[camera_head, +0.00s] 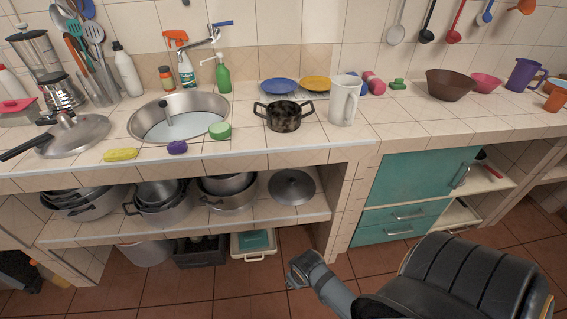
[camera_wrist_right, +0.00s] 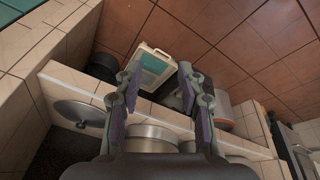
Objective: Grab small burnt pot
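The small burnt pot (camera_head: 283,117) is dark and scorched, with two side handles. It stands upright on the tiled counter in the head view, right of the sink and left of a white jug. My right gripper (camera_wrist_right: 167,92) is open and empty in the right wrist view, with its two fingers apart. It faces the lower shelf and the floor, away from the burnt pot, which is not in that view. A grey arm part of mine (camera_head: 315,277) shows low in the head view, below the counter. My left gripper is in neither view.
The white jug (camera_head: 344,100) stands close right of the pot; blue and yellow plates (camera_head: 314,83) lie behind it. The sink (camera_head: 178,112) is to the left. Steel pots (camera_wrist_right: 150,138) and a lid (camera_wrist_right: 77,112) occupy the lower shelf. The counter front before the pot is clear.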

